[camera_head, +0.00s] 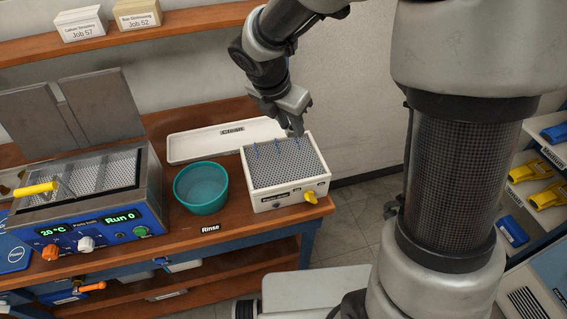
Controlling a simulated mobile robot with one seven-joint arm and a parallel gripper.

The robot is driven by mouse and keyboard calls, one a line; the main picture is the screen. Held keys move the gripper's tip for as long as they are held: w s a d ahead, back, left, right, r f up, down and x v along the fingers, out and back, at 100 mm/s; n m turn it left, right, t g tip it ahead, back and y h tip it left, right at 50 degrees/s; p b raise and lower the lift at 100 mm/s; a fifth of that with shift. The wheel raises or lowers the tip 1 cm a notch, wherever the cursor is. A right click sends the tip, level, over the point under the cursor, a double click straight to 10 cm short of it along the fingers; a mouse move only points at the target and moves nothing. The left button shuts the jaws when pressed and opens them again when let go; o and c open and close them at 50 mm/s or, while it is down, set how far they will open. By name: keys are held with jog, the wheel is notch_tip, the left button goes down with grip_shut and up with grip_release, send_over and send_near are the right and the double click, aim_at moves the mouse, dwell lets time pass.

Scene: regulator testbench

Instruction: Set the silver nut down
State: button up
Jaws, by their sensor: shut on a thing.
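My gripper (297,126) points down over the back right part of a white box with a perforated grey top (268,181). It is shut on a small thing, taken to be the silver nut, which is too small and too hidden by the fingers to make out. The fingertips are close above the perforated top or at it; I cannot tell whether they touch. Several thin blue pegs stand up from the perforated top, one right beside the fingers. A yellow knob (310,197) sits on the box's front right.
A teal bowl (201,188) stands left of the box, behind a "Rinse" label (210,228). A white tray (222,141) lies behind. An open-lidded bath (92,201) reading "Run 0" stands at left. A shelf (150,37) with labelled boxes hangs above.

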jog(key=a+n+t+y, duration=0.1)
jog(key=a+n, duration=0.1)
jog(key=n, duration=0.2)
jog(key=b, duration=0.2)
send_over(284, 160)
jog(key=s, duration=0.2)
jog(key=shift+n+y, duration=0.3)
jog(key=f, duration=0.4)
jog(key=shift+w+a+f, duration=0.25)
jog(key=shift+a, duration=0.05)
jog(key=shift+f+b, duration=0.9)
jog(key=shift+f, duration=1.7)
jog(key=shift+f, duration=0.1)
jog(key=o, duration=1.1)
